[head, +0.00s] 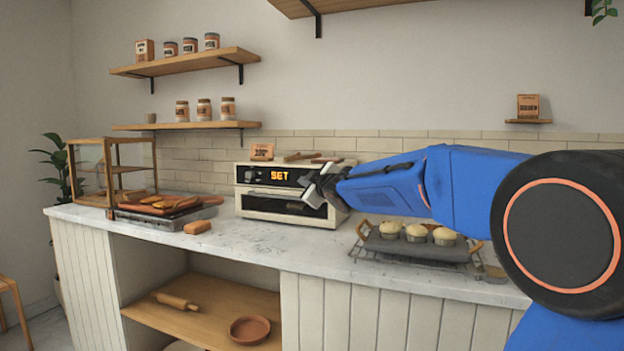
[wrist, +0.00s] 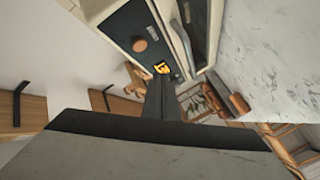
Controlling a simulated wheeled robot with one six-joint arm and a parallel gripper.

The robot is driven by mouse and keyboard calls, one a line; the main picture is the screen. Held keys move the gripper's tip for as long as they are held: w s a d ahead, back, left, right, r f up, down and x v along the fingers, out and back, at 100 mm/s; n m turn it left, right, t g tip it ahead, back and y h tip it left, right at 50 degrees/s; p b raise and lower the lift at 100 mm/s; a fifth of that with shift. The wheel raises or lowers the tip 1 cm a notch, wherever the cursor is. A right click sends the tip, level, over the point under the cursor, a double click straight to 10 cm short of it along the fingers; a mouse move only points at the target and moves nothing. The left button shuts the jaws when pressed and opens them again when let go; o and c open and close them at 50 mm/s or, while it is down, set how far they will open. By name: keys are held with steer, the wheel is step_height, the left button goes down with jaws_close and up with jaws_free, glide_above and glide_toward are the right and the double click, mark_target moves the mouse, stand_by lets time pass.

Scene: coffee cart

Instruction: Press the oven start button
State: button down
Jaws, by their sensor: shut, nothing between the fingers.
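The oven (head: 285,208) is a cream box on the counter, with a dark panel above a closed glass door. Its display (head: 280,175) reads SET in orange. My gripper (head: 300,184) is shut and empty in front of the right part of the oven's face, hiding that end of the panel. In the wrist view my shut dark fingers (wrist: 160,88) point at the panel (wrist: 130,25), close to the lit display (wrist: 162,67). A round copper-coloured control (wrist: 140,45) shows beside the display; I cannot tell if it is the start button. Whether my fingertips touch the panel is unclear.
A rack (head: 440,258) with a dark tray of several muffins stands on the counter to the right, below my arm. Counter space (head: 270,240) before the oven is clear.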

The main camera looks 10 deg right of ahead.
steer(key=shift+w+d, duration=0.7)
steer(key=shift+w, duration=0.25)
steer(key=shift+w+d, duration=0.65)
steer(key=shift+w, duration=0.25)
steer(key=shift+w, duration=0.1)
stand_by(0.7)
steer(key=shift+w+d, duration=0.25)
steer(key=shift+w+d, duration=0.2)
steer(key=shift+w, duration=0.1)
stand_by(0.9)
steer(key=shift+s, duration=0.1)
steer(key=shift+s+a, duration=0.45)
steer(key=shift+s, duration=0.1)
stand_by(0.3)
steer(key=shift+s+a, duration=0.75)
steer(key=shift+s, duration=0.3)
steer(key=shift+s+a, duration=0.7)
steer(key=shift+s, duration=0.3)
